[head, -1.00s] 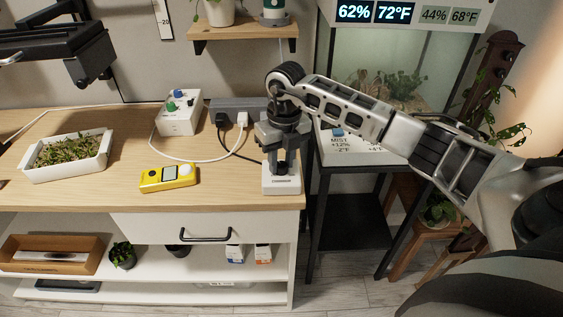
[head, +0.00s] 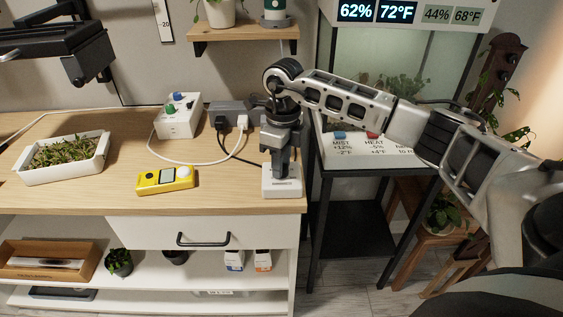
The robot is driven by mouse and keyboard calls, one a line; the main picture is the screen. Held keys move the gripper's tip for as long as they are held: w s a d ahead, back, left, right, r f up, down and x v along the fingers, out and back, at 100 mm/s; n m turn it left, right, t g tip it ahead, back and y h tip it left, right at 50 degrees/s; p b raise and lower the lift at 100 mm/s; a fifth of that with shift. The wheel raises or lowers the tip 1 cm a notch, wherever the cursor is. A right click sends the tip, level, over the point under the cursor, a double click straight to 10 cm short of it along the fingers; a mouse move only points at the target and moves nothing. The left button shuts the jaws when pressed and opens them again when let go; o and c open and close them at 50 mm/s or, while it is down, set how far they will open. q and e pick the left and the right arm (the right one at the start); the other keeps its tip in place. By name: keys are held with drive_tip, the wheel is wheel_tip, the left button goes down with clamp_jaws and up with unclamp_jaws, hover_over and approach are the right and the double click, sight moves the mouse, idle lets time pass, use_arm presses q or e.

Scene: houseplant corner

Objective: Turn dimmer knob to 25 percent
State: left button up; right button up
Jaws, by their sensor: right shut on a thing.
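A small white box (head: 281,188), which looks like the dimmer, sits at the front right corner of the wooden bench top. My right gripper (head: 281,172) points straight down over it and is shut on its knob. The fingers hide the knob, so its pointer and setting cannot be read.
Behind the dimmer are a grey power strip (head: 232,109) with cords and a white box with blue and green knobs (head: 178,117). A yellow meter (head: 166,180) and a white seedling tray (head: 64,160) lie to the left. A black-framed stand (head: 362,180) is close on the right.

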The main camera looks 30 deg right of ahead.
drive_tip(key=shift+w+r, duration=0.1)
idle(0.3)
drive_tip(key=o, duration=1)
drive_tip(key=r, duration=1.6)
drive_tip(key=shift+w+d, duration=0.15)
drive_tip(key=shift+d, duration=0.2)
drive_tip(key=shift+f, duration=0.1)
